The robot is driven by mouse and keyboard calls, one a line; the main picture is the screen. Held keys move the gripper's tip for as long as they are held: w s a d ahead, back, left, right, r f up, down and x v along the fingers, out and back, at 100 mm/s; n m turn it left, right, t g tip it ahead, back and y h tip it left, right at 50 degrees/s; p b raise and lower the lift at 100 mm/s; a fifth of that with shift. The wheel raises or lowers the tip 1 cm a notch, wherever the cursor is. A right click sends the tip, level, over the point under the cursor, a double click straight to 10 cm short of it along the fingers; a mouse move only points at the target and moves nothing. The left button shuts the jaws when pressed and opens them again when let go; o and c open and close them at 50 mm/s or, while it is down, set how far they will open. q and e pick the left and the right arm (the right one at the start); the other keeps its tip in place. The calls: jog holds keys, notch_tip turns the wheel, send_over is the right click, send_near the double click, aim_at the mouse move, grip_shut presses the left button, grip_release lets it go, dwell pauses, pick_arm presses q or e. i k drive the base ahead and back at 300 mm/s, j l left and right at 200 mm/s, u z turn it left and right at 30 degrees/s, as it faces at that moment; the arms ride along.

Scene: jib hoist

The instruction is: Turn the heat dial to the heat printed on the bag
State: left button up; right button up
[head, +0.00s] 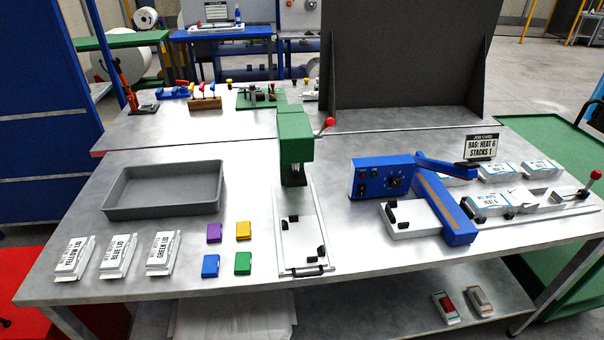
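The blue heat sealer (364,178) stands on the right half of the metal bench, with its blue arm reaching toward the front right. The dark heat dial (393,181) is on its front panel; its pointer setting is too small to read. A white bag (487,206) printed "HEAT 6" lies right of the sealer arm. The job card (481,146) reads "BAG: HEAT 6 STACKS 1". Neither of my grippers is in view.
A green press (294,145) stands mid-bench. A grey tray (164,188), white lid packs (115,256) and several coloured blocks (211,265) are on the left. A red-knobbed lever (595,175) is at the right edge. A dark panel (412,60) stands behind the sealer.

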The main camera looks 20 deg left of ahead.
aim_at(394, 182)
jog(key=i+l+u, duration=0.1)
jog(key=l+u, duration=0.2)
jog(key=u, duration=0.15)
jog(key=i+l+u, duration=0.1)
jog(key=l+u, duration=0.55)
jog(key=u, duration=0.2)
jog(key=l+u, duration=0.45)
jog(key=j, duration=0.1)
